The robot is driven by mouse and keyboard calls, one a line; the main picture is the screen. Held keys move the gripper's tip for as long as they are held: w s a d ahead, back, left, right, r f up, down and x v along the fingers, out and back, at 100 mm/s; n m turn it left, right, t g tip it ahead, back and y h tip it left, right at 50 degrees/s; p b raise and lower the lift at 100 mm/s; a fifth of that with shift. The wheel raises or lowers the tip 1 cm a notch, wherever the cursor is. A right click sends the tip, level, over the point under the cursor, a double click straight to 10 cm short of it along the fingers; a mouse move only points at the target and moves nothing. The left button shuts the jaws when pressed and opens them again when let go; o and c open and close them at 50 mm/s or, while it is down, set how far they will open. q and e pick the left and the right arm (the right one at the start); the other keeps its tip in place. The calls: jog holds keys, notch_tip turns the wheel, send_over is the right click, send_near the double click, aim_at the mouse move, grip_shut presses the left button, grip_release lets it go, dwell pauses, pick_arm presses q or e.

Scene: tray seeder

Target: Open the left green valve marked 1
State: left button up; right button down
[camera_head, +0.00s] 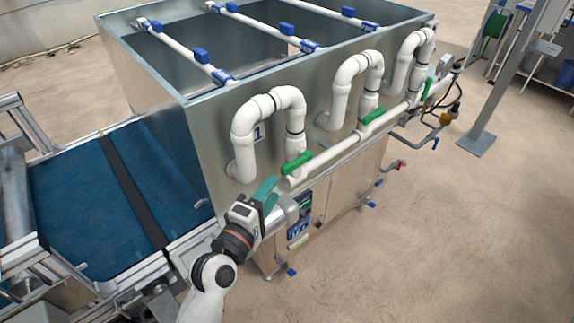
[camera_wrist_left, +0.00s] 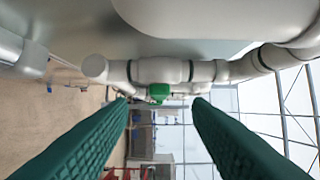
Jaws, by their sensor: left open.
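The left green valve handle (camera_head: 297,162) sits on the white pipe under the nearest pipe loop (camera_head: 268,107), by the mark 1 (camera_head: 259,133) on the metal tank. My left gripper (camera_head: 268,192) is open, just below and left of this handle, and apart from it. In the left wrist view a green handle (camera_wrist_left: 159,92) shows end-on beneath a white pipe, ahead of and between the green fingers of my left gripper (camera_wrist_left: 164,104). Nothing is between the fingers. My right gripper is not in view.
Two more green handles, the middle one (camera_head: 372,115) and the far one (camera_head: 426,88), are on the same pipe run. The steel tank (camera_head: 205,115) stands close behind the pipes. A blue conveyor belt (camera_head: 75,205) lies at the left.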

aim_at(284, 174)
pick_arm(q)
jog(key=p+x, duration=0.1)
jog(key=x, duration=0.7)
jog(key=shift+w+d, duration=0.1)
jog(key=shift+w, duration=0.15)
jog(key=shift+f, duration=0.1)
grip_shut()
